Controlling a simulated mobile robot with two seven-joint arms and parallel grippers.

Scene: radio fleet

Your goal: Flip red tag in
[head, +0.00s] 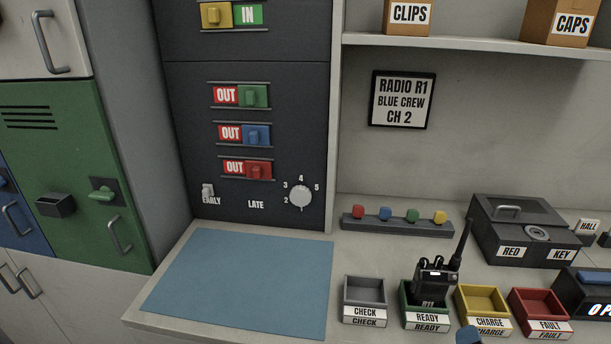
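The red tag (259,170) is a sliding block on the lowest of the tag rails on the dark panel (295,125). It sits at the right end of its rail, with a red OUT label (234,167) showing at its left. The blue tag (257,135) and the green tag (254,96) above it also sit right, with OUT showing. The yellow tag (215,16) at the top sits left, with a green IN label (248,14) at its right.
Below the red tag are an EARLY/LATE switch (208,190) and a numbered dial (300,196). A clear blue mat (240,285) lies in front. Right of it are small trays, a radio (433,283) in the READY tray, and a dark key box (525,230).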

